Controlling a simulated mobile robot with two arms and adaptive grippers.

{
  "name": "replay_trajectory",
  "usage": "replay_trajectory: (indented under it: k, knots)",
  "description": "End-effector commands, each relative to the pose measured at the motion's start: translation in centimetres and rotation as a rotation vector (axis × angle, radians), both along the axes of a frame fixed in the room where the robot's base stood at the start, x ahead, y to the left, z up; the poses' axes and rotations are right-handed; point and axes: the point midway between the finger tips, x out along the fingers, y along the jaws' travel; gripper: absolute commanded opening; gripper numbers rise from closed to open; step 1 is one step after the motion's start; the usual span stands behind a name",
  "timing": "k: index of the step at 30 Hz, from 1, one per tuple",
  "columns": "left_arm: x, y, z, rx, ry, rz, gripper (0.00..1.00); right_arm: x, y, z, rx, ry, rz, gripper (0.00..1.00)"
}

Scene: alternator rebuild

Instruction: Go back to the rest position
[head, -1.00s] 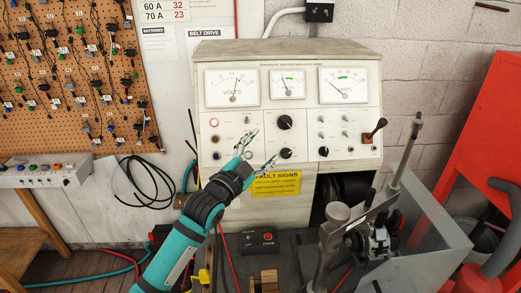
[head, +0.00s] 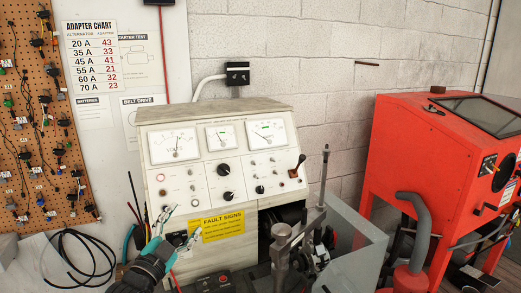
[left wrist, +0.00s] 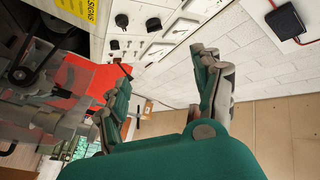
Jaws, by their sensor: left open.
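My left gripper (head: 176,229) is in the lower left of the head view, in front of the lower left part of the test bench panel (head: 218,160). Its two fingers are spread and nothing is between them. In the left wrist view the open fingers (left wrist: 165,90) also show empty, with the panel and the block wall beyond. The panel carries three gauges, several knobs and a yellow fault signs label (head: 217,226). My right gripper does not show in either view.
A grey clamp fixture with an upright lever (head: 322,180) stands right of the panel, inside a grey metal guard (head: 362,252). A red cabinet (head: 416,137) stands further right. A pegboard with cables (head: 38,110) hangs at left. Black cable loops (head: 85,262) lie lower left.

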Motion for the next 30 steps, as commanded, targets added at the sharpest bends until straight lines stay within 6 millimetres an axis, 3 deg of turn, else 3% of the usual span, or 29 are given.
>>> replay_trajectory:
  k: [7, 11, 17, 20, 25, 30]
  knots:
    - [-1.8, -0.6, -3.8, -0.029, 0.125, 0.002, 0.67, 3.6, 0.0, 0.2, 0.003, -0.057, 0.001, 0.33]
    - [-3.2, -0.9, -6.4, -0.050, 0.215, 0.007, 0.67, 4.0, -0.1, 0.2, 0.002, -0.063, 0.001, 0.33]
    - [-7.0, -1.3, -11.5, -0.097, 0.409, 0.034, 0.67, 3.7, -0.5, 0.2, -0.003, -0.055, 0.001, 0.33]
    - [-9.8, -1.4, -14.7, -0.127, 0.537, 0.062, 0.67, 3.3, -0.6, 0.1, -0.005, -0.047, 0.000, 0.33]
    - [-17.6, -1.1, -20.9, -0.203, 0.827, 0.156, 0.67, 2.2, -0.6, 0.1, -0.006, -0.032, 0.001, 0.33]
    - [-24.9, -0.4, -24.5, -0.265, 1.062, 0.270, 0.67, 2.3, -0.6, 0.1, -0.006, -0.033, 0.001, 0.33]
